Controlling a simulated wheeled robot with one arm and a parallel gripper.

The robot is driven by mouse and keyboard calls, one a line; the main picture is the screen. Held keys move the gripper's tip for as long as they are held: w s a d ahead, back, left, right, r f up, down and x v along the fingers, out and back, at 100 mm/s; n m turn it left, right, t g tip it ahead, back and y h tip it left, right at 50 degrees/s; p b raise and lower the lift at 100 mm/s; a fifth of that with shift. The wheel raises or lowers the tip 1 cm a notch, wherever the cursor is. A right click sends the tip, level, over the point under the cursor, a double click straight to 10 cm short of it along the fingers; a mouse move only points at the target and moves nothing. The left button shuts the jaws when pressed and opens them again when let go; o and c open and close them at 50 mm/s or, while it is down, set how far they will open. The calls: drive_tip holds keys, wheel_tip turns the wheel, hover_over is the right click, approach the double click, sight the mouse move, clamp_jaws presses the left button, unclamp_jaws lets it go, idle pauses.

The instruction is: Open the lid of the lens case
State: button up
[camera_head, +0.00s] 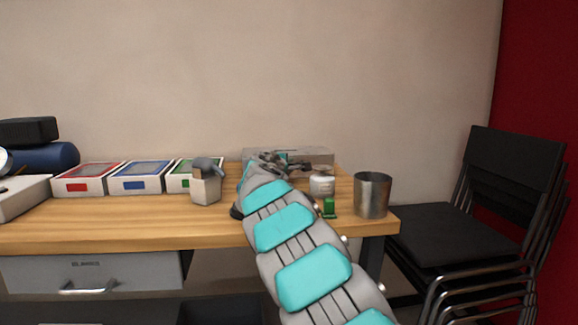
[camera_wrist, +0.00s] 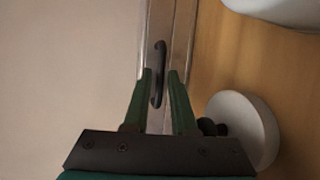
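The lens case appears to be the low grey box (camera_head: 318,156) at the back of the table, partly hidden behind my arm and gripper in the head view. In the wrist view, a dark curved handle (camera_wrist: 160,58) stands out on a narrow grey face (camera_wrist: 158,22). My gripper (camera_wrist: 160,72) has its two green fingers apart. The handle shows between and just beyond the fingertips. I cannot tell whether the fingers touch it. The lid looks shut in the head view, though much of it is hidden.
A white jar (camera_head: 322,183), a green item (camera_head: 329,207) and a metal cup (camera_head: 372,195) stand right of my arm. A grey hexagonal holder (camera_head: 206,190) and coloured trays (camera_head: 141,177) are to the left. A round white object (camera_wrist: 243,125) lies close beside the right finger.

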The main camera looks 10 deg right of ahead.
clamp_jaws()
idle(1.4)
